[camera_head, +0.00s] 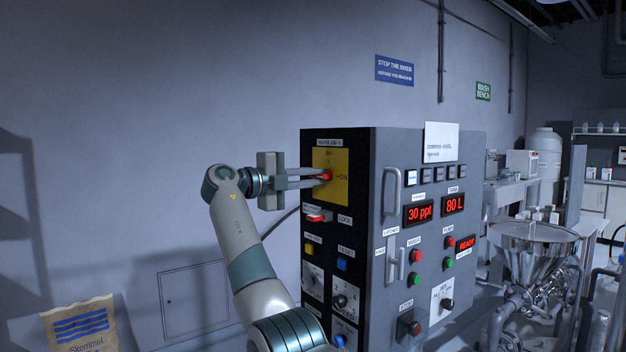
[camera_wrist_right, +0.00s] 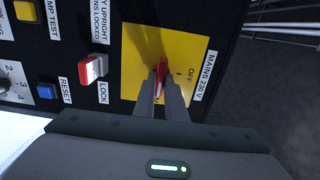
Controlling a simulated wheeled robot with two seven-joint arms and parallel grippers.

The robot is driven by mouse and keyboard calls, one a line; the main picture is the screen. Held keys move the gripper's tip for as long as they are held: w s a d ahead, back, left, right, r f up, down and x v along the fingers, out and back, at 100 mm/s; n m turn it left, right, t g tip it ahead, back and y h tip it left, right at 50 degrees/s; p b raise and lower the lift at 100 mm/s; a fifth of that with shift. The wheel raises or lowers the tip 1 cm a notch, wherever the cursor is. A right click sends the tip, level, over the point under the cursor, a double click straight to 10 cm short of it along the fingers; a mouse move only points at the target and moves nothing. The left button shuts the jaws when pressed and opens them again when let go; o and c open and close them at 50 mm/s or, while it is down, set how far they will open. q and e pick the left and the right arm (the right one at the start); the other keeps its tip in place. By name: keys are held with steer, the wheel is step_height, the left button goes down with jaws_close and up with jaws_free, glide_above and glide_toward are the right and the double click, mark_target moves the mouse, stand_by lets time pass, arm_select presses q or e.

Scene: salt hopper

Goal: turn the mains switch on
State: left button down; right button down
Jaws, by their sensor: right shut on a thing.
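The mains switch is a red handle (camera_head: 327,175) on a yellow plate (camera_head: 333,190), high on the black side panel of the grey cabinet. My right gripper (camera_head: 321,178) reaches in from the left, shut on the handle. In the right wrist view my right gripper's fingers (camera_wrist_right: 163,88) hold the red handle (camera_wrist_right: 161,66) between their tips. The OFF mark lies to the right of the handle there, and the handle does not line up with it. The fingers hide part of the plate, so I cannot tell the handle's exact setting. My left gripper is out of view.
A red lock switch (camera_head: 318,217) sits just below the plate, close under my fingers. A yellow button (camera_head: 309,249) and a blue button (camera_head: 342,264) are lower. The cabinet front (camera_head: 430,185) has lit displays. A steel hopper (camera_head: 530,245) stands at right.

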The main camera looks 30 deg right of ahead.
steer(key=shift+f, duration=0.1)
stand_by(0.3)
steer(key=c, duration=1.8)
jaws_free()
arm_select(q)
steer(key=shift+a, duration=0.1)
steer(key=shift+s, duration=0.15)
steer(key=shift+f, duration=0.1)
arm_select(e)
steer(key=shift+a, duration=0.15)
